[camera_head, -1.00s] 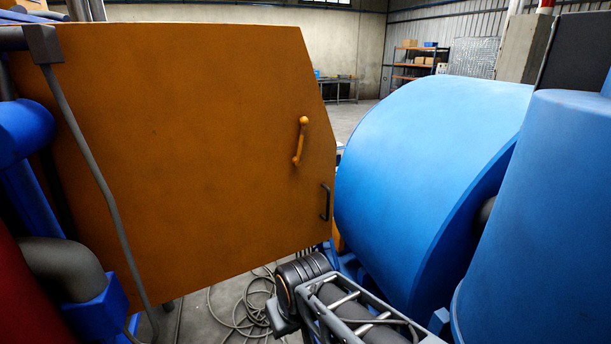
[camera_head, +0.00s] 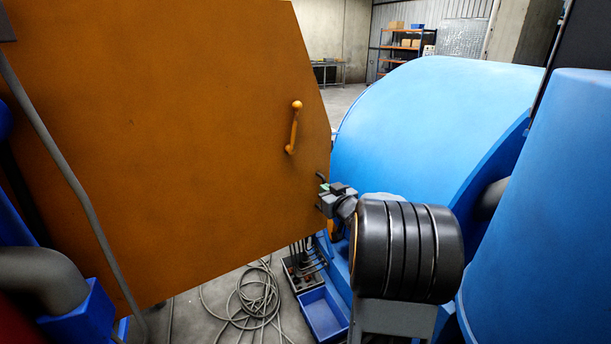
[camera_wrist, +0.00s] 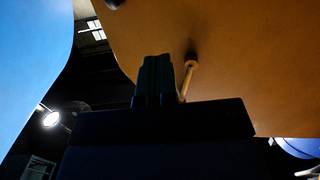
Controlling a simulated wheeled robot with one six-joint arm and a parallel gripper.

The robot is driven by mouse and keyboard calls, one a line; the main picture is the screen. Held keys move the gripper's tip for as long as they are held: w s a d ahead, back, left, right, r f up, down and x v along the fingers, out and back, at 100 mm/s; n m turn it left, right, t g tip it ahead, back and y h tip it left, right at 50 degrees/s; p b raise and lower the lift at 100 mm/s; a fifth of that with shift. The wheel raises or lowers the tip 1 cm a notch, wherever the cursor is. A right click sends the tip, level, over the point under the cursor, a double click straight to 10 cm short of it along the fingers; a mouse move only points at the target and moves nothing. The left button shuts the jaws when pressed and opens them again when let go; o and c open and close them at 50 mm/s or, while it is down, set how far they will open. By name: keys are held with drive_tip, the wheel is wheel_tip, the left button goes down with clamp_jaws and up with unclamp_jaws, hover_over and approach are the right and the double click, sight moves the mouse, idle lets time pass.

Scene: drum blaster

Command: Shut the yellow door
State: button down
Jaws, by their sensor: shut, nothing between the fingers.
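The yellow door (camera_head: 180,140), orange-yellow in this light, is a large panel filling the left half of the head view. It carries a slanted yellow handle (camera_head: 294,128) and, lower near its right edge, a small dark handle (camera_head: 321,177), now mostly hidden behind my gripper. My gripper (camera_head: 325,200) is shut and empty at the door's right edge; whether it touches the door I cannot tell. In the wrist view, the shut fingers (camera_wrist: 157,72) point up in front of the door (camera_wrist: 240,60), beside a light-coloured handle (camera_wrist: 188,80).
A big blue drum (camera_head: 420,120) stands close to the right of the door, leaving a narrow gap. A blue bin (camera_head: 324,314) and coiled grey cable (camera_head: 255,300) lie on the floor below. A grey hose (camera_head: 75,170) runs across the door's left side.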

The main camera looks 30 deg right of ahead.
drive_tip(key=d+y, duration=0.2)
drive_tip(key=t+p, duration=0.1)
drive_tip(key=p, duration=0.2)
approach(302, 170)
drive_tip(key=shift+n, duration=0.4)
drive_tip(key=w, duration=0.7)
drive_tip(key=shift+w+a, duration=0.2)
drive_tip(key=shift+w, duration=0.05)
drive_tip(key=shift+w+b, duration=0.1)
drive_tip(key=shift+b, duration=0.2)
